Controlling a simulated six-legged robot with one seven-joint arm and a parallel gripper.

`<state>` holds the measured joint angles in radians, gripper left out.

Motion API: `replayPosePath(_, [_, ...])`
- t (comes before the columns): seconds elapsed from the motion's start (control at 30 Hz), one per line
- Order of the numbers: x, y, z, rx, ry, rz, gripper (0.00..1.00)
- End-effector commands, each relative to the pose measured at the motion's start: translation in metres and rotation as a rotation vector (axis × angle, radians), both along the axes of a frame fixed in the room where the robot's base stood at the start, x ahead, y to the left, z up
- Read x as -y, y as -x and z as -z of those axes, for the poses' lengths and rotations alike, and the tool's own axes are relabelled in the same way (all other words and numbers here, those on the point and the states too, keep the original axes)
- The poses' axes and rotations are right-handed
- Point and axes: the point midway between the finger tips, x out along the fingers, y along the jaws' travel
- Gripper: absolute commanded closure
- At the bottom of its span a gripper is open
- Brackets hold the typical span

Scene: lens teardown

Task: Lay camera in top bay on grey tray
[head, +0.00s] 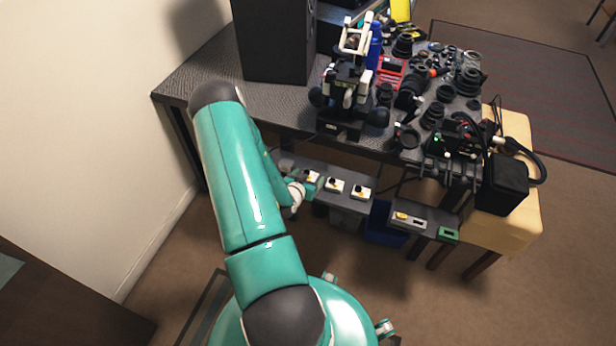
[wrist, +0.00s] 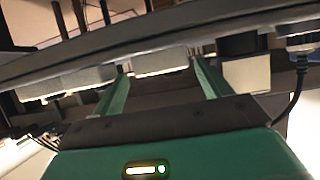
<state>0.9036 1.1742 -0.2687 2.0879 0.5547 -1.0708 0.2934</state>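My gripper (head: 305,184) is low at the left end of a dark ledge (head: 323,197) in front of the table, largely hidden by my arm. In the wrist view my gripper (wrist: 160,70) has its two green fingers spread apart. A pale block (wrist: 161,62) shows between the fingertips, with a gap on each side; I cannot tell its depth. Several black camera or lens bodies, one of them a black lens (head: 469,80), lie on the table. I cannot tell which is the task's camera. I cannot make out a grey tray with bays for certain.
Small white blocks with dark tops (head: 360,192) stand on the ledge. To the right is a dark box (head: 424,222) with a green part (head: 448,235). A microscope-like stand (head: 345,95) and a black speaker (head: 273,40) occupy the table (head: 190,80).

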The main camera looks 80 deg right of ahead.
Motion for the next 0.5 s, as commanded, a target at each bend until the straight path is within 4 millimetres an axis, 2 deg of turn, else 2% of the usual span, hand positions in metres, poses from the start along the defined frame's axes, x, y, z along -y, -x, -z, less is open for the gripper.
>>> replayPosePath(0.3, [0.002,0.0,-0.004,0.0,0.0,0.001,0.23])
replayPosePath(0.5, [-0.026,-0.006,-0.016,-0.002,-0.002,-0.003,0.23])
